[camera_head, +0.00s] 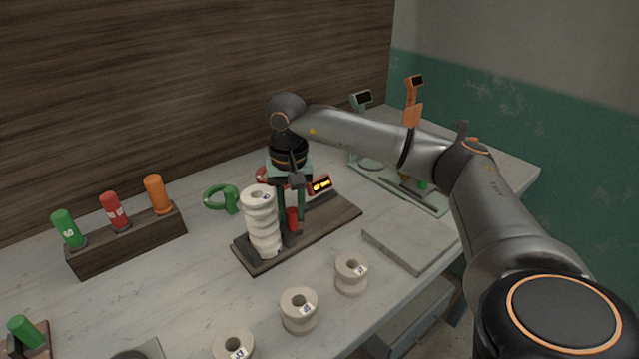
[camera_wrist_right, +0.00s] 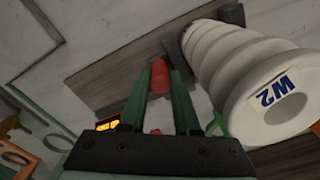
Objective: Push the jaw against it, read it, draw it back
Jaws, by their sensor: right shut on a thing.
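A white ribbed piece (camera_head: 262,222) labelled W2 stands on the dark wooden gauge base (camera_head: 336,216). It also shows in the wrist view (camera_wrist_right: 235,65), close beside my fingers. My right gripper (camera_head: 290,213) reaches down to the right of the piece, its green fingers shut on the red knob (camera_wrist_right: 159,76) of the gauge jaw. The knob also shows between the fingers in the head view (camera_head: 292,220). Whether the jaw touches the piece is hidden. A red-cased display (camera_head: 320,186) on the gauge glows with orange digits too small to read. My left gripper is out of view.
A wooden rack (camera_head: 128,243) with green, red and orange plugs stands at left. A green ring (camera_head: 216,199) lies behind the gauge. Pale spools, including one (camera_head: 299,311), line the front. A grey slab (camera_head: 412,238) lies at right, before a pale-green tray (camera_head: 432,206) with upright instruments.

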